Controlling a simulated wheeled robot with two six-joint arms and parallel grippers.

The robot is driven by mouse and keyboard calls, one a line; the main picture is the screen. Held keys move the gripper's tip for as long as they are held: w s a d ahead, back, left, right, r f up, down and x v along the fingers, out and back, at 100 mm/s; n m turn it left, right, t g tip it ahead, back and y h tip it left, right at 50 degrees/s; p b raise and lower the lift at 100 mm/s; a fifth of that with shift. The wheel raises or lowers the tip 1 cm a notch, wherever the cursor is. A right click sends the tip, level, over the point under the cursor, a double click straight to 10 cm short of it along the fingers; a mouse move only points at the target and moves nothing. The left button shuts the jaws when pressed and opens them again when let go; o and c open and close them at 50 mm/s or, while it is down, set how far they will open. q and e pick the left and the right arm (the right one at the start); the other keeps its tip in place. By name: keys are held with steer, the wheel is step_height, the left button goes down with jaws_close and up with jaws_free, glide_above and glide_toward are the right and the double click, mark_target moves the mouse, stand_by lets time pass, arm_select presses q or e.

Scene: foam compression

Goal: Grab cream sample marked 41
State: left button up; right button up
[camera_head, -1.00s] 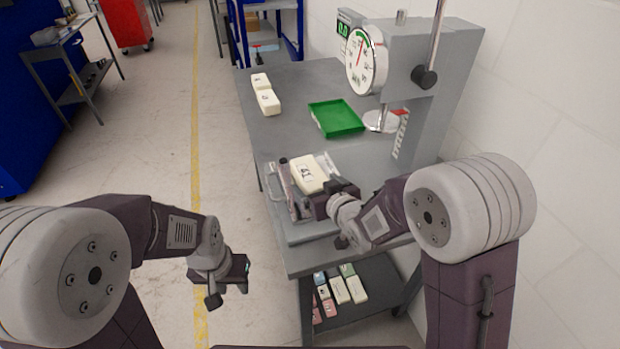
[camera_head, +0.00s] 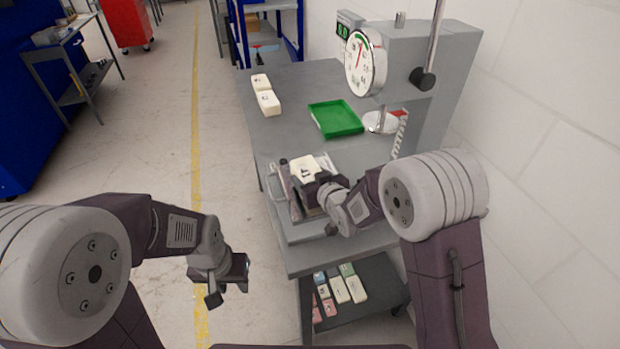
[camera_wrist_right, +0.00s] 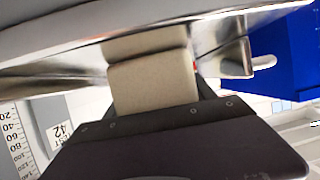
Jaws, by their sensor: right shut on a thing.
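A cream foam block (camera_head: 303,168) with a dark number lies over the grey fixture at the near part of the bench. The number is partly covered now; what shows fits 41. My right gripper (camera_head: 316,186) is shut on this block from its near right side and hides part of it. In the right wrist view a cream block (camera_wrist_right: 152,84) fills the middle, above the dark gripper body. I cannot tell whether the block still touches the fixture. My left gripper (camera_head: 238,271) hangs over the floor left of the bench, away from the block; its jaw opening is unclear.
A green tray (camera_head: 336,118) lies on the bench beyond the block. Two cream blocks (camera_head: 268,103) lie at the far left. A press with a dial gauge (camera_head: 363,63) stands at the right, above a round plate (camera_head: 380,122). Several small blocks (camera_head: 340,289) lie on the lower shelf.

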mark_target(312, 172)
steer(key=r, duration=0.4)
steer(key=shift+d+r, duration=0.2)
steer(key=shift+r, duration=0.15)
steer(key=s+d+r+p, duration=0.2)
steer(key=s+d+r, duration=0.4)
steer(key=d, duration=0.3)
steer(key=shift+s+d+r, duration=0.15)
steer(key=shift+s, duration=0.15)
